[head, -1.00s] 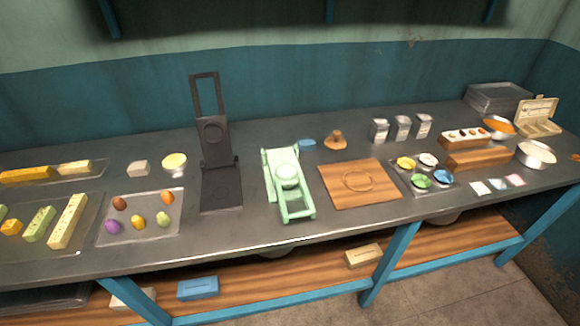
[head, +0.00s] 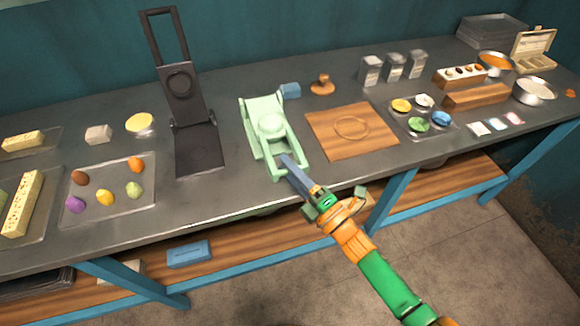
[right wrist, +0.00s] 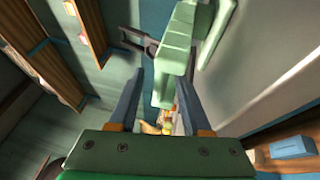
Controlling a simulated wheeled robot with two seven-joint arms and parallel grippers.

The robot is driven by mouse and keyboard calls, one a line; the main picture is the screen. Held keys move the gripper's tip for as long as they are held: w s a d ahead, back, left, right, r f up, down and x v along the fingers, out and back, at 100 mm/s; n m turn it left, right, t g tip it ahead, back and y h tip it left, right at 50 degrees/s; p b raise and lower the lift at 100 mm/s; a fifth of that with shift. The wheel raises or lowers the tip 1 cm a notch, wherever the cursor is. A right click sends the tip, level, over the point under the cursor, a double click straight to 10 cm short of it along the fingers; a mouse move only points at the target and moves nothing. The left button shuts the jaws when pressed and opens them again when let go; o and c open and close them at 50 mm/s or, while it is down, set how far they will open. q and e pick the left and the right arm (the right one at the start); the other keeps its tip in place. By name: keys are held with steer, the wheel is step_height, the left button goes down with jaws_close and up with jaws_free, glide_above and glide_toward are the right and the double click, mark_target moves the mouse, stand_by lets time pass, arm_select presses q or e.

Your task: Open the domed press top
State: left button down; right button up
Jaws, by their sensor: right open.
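The pale green press (head: 262,110) lies on the counter with a round domed part (head: 271,124) in its middle; its top looks down. My right gripper (head: 286,163) is at the press's front end, coming in from the lower right, with its blue-grey fingers near the front edge. In the right wrist view, the open fingers (right wrist: 160,85) stand either side of a green part of the press (right wrist: 173,55). I cannot tell whether they touch it. My left gripper is not in view.
A black press (head: 180,95) stands open to the left, its plate raised. A wooden board (head: 372,143) lies close on the right. A small blue block (head: 290,90) and a wooden stamp (head: 322,84) sit behind. The counter's front edge is below the gripper.

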jaws_close()
stand_by(1.4)
